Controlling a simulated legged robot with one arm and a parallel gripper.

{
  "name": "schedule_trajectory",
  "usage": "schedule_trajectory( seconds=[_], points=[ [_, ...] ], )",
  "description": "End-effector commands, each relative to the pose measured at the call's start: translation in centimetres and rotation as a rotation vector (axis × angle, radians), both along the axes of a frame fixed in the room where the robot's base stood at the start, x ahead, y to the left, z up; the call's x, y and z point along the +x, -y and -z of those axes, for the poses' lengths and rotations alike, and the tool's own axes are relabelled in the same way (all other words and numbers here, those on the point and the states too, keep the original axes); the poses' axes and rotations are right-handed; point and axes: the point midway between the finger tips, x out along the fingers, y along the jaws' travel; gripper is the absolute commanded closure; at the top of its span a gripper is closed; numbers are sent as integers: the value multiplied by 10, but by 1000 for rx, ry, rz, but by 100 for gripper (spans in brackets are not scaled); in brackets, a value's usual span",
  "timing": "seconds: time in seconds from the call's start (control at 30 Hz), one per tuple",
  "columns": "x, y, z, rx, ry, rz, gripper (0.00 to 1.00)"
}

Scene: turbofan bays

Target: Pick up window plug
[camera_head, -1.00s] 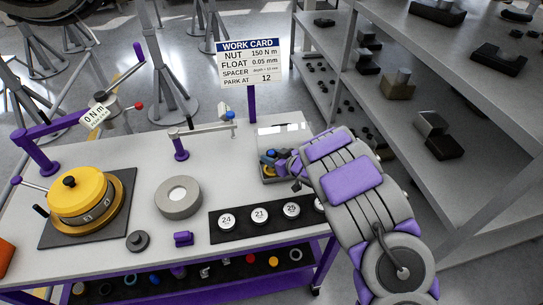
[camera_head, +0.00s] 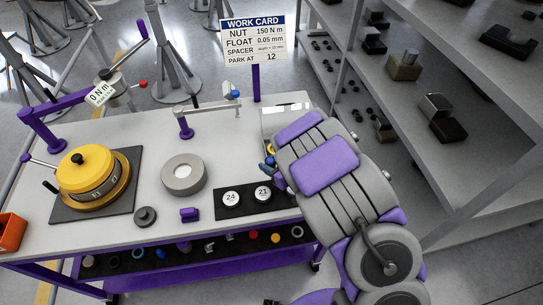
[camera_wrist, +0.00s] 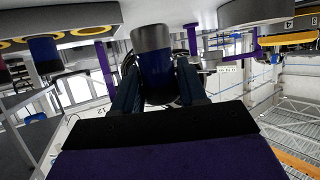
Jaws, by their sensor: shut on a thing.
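In the wrist view, my gripper (camera_wrist: 157,88) is shut on a plug (camera_wrist: 153,62) with a dark blue body and a grey end. One finger lies on each side of it. I take this to be the window plug. Another blue plug (camera_wrist: 44,52) and part of a red one show at left in the wrist view.
The table (camera_head: 120,155) holds a yellow-capped unit (camera_head: 85,168), a grey ring (camera_head: 184,174), a purple block (camera_head: 189,214) and a black strip of numbered discs (camera_head: 246,198). The work card (camera_head: 253,40) stands behind. Shelves (camera_head: 400,110) stand close at right.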

Motion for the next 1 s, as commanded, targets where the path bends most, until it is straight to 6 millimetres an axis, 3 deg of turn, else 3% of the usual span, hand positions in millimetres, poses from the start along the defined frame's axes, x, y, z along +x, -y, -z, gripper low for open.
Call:
schedule_trajectory(
  seconds=[0.33,0.77,0.87,1.0],
  points=[
    [-10,-2,-8,6,-5,-4,91],
    [-23,0,-5,-1,-2,4,91],
    [-20,3,-5,-2,2,16,91],
    [8,23,-11,1,12,96,91]
  ],
)
